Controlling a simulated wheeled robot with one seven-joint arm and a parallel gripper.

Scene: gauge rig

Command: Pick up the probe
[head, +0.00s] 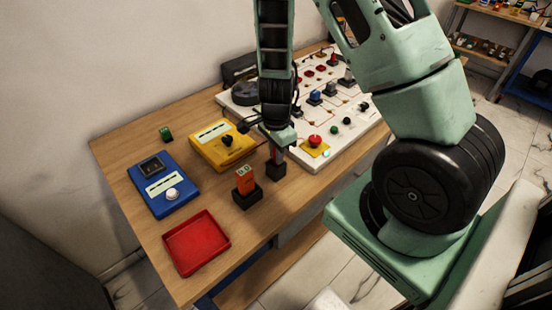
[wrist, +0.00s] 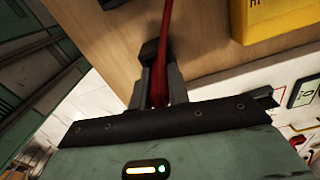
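The probe (wrist: 158,88) is a thin red piece standing in a small black holder (head: 276,171) on the wooden table, with a red lead running from it in the wrist view. My gripper (head: 277,150) is right above the holder, pointing down. In the wrist view its two grey fingers (wrist: 161,85) lie on either side of the probe, with no clear gap between them and it. The probe's lower end is hidden in the holder. I cannot see that it is lifted.
An orange block in a black stand (head: 246,199) is close in front of the holder. A yellow meter (head: 222,150), a blue meter (head: 163,185) and a red tray (head: 197,243) lie to the left. A white circuit panel (head: 318,157) fills the table's right side.

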